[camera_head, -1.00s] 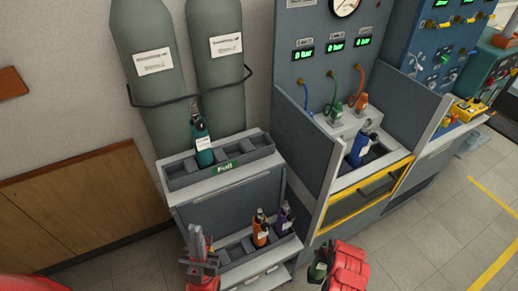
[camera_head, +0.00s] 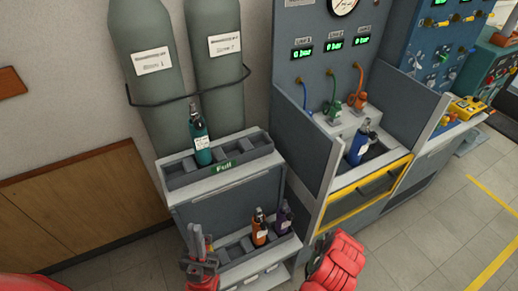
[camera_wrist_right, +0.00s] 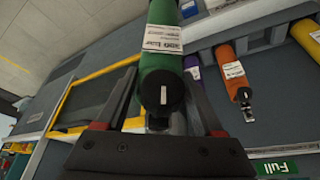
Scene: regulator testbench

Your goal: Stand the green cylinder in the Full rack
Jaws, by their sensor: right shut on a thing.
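The green cylinder (camera_wrist_right: 161,55) is between the fingers of my right gripper (camera_wrist_right: 160,92), which is shut on it, in the right wrist view. Its dark valve end points toward the gripper's palm. In the head view the red right arm (camera_head: 336,266) shows at the bottom, and the cylinder is hidden. The Full rack (camera_head: 190,181) is the upper shelf with a green "Full" label (camera_head: 222,166). A teal cylinder (camera_head: 202,150) stands in its row; slots to the right look empty. My left gripper (camera_head: 199,245) is near the lower shelf's left end; its opening is unclear.
On the lower shelf stand an orange cylinder (camera_head: 259,231) and a purple cylinder (camera_head: 283,217). A yellow cylinder (camera_wrist_right: 308,38) shows in the right wrist view. A blue cylinder (camera_head: 358,146) stands in the test bench bay, beside a grey side panel (camera_head: 307,145).

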